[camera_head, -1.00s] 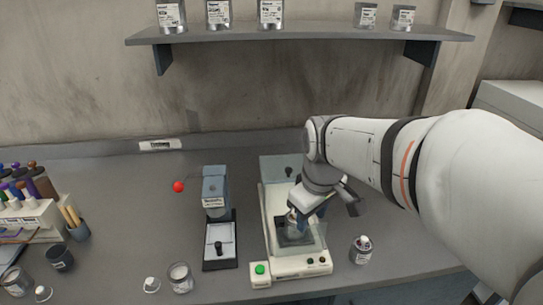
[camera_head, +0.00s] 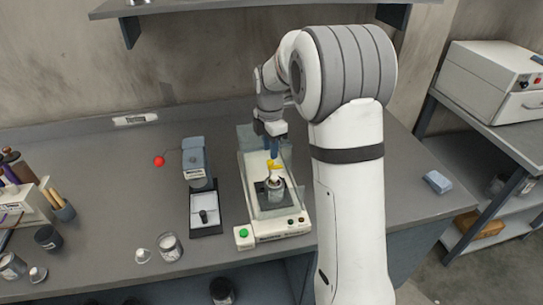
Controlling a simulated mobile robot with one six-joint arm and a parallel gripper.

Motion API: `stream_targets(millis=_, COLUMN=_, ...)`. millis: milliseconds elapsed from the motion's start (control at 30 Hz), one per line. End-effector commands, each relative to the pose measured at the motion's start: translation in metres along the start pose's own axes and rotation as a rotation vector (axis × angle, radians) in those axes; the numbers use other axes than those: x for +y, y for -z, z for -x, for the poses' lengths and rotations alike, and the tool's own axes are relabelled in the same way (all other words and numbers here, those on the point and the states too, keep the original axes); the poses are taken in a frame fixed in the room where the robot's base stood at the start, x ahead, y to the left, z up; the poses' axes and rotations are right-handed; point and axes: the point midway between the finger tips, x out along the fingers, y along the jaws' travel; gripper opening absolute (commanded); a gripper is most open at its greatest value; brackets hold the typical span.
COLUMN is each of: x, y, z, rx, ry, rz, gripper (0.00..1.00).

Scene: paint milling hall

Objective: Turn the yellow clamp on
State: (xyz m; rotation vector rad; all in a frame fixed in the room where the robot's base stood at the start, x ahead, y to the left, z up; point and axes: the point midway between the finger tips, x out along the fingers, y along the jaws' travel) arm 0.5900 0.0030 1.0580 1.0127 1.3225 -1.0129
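The yellow clamp (camera_head: 273,163) shows as a small yellow piece above a small metal can (camera_head: 275,188). The can stands on a dark square plate in the white machine (camera_head: 250,205). My gripper (camera_head: 274,154) points down with blue fingers, right over the yellow clamp at the machine's middle. The fingertips are at or very near the clamp; whether they touch it is too small to tell. I cannot make out the gap between the fingers. The machine has a green button (camera_head: 243,232) at its front left and small knobs at its front right.
A grey-blue device (camera_head: 194,160) with a black-framed base stands left of the machine. A glass jar (camera_head: 170,246) stands near the front edge. My arm covers the bench right of the machine. A blue block (camera_head: 437,181) lies at the far right; the bench around it is clear.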

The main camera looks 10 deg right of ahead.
Motion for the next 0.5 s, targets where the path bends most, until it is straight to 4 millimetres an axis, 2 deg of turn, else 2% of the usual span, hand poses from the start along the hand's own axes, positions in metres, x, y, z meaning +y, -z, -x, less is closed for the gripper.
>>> stream_targets(millis=200, x=-0.001, y=0.000, z=-0.032, rx=0.001, ry=0.003, rz=-0.001, gripper=0.30)
stream_targets(millis=500, x=0.000, y=0.001, z=-0.044, rx=0.000, ry=-0.001, rz=-0.001, gripper=0.30)
